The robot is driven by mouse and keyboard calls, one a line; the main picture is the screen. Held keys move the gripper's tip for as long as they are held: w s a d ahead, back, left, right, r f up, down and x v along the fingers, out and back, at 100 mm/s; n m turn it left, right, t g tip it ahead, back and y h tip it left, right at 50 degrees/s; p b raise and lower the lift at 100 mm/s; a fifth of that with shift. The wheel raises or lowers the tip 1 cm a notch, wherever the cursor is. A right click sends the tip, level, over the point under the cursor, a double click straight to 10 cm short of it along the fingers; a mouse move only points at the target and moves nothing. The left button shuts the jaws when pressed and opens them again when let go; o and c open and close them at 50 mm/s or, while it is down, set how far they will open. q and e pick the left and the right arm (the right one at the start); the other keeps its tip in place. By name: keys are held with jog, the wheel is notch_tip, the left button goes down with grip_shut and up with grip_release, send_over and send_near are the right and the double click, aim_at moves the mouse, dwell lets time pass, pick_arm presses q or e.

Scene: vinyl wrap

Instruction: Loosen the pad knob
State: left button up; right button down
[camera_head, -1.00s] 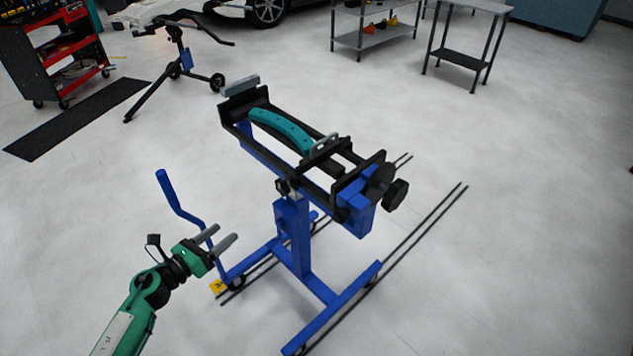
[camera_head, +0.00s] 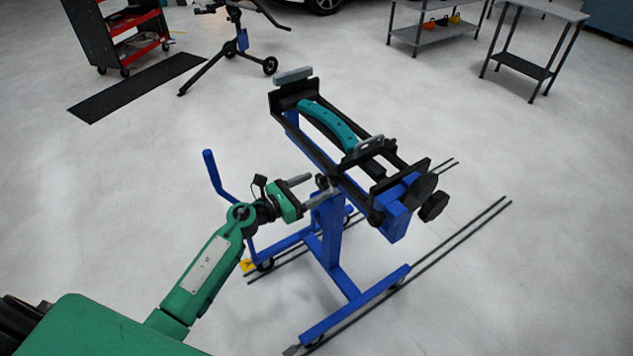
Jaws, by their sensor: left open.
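A blue wheeled stand (camera_head: 330,235) carries a black frame with a curved teal piece (camera_head: 330,122) and grey pads (camera_head: 292,75) on top. A large round black knob (camera_head: 434,207) sticks out at the frame's right end. A small dark knob (camera_head: 322,182) shows on the near side, below the frame at the top of the column. Which one is the pad knob, I cannot tell. My left gripper (camera_head: 320,185) is open and empty, its two grey fingers pointing right. Their tips appear close to the small dark knob; contact cannot be told. My right gripper is out of view.
A blue handle (camera_head: 213,172) rises from the stand left of my gripper. Thin dark rails (camera_head: 455,247) lie on the floor under the stand. A second stand (camera_head: 238,45), a red cart (camera_head: 135,35) and grey tables (camera_head: 530,50) stand farther back.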

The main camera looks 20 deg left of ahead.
pick_arm(q)
jog(key=shift+x, duration=0.9)
jog(key=shift+c, duration=0.3)
jog(key=c, duration=0.9)
